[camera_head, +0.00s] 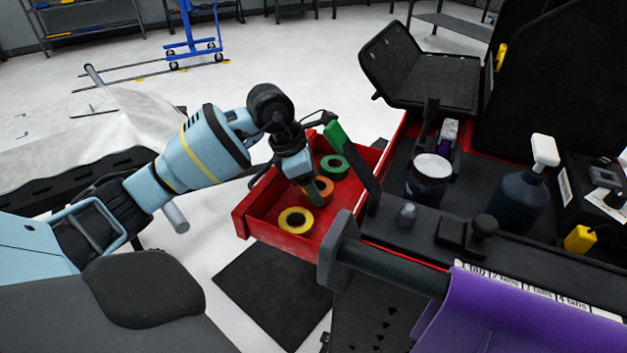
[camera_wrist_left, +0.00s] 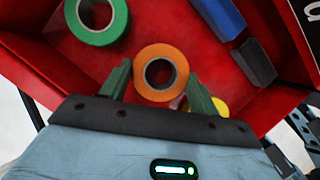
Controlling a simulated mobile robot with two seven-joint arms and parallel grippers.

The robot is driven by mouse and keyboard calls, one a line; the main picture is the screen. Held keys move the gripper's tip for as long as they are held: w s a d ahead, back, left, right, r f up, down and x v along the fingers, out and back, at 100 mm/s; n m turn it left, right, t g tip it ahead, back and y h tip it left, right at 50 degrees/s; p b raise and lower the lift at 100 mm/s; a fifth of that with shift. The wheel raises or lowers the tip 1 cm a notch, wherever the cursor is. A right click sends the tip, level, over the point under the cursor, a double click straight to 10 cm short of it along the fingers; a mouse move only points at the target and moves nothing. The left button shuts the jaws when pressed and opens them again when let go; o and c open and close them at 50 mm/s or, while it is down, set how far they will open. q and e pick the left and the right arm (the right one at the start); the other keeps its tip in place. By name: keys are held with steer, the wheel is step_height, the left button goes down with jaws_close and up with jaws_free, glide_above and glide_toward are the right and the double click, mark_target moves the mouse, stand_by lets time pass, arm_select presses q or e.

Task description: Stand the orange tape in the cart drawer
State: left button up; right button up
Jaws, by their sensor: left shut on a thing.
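The orange tape (camera_wrist_left: 161,72) is between the two green fingers of my left gripper (camera_wrist_left: 160,85) in the left wrist view. In the head view the orange tape (camera_head: 319,191) shows partly behind my left gripper (camera_head: 309,190), over the open red cart drawer (camera_head: 262,199). The gripper is shut on the tape. The wrist view shows the drawer (camera_wrist_left: 185,22) around it; I cannot tell whether the tape touches the drawer floor. My right gripper is not in view.
In the drawer a green tape (camera_head: 334,167) lies behind the orange one and a yellow tape (camera_head: 296,220) in front. A blue block (camera_wrist_left: 219,16) and a dark block (camera_wrist_left: 254,62) are there too.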

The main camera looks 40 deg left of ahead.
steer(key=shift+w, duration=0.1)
arm_select(q)
steer(key=o, duration=1.1)
steer(key=shift+c, duration=0.2)
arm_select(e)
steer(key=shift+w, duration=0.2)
arm_select(q)
steer(key=p+v, duration=0.1)
steer(key=v, duration=0.6)
steer(key=shift+r, duration=0.35)
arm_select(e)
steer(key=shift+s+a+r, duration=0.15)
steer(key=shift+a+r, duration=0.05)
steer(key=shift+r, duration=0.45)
arm_select(q)
steer(key=shift+s+a, duration=0.1)
steer(key=shift+s, duration=0.05)
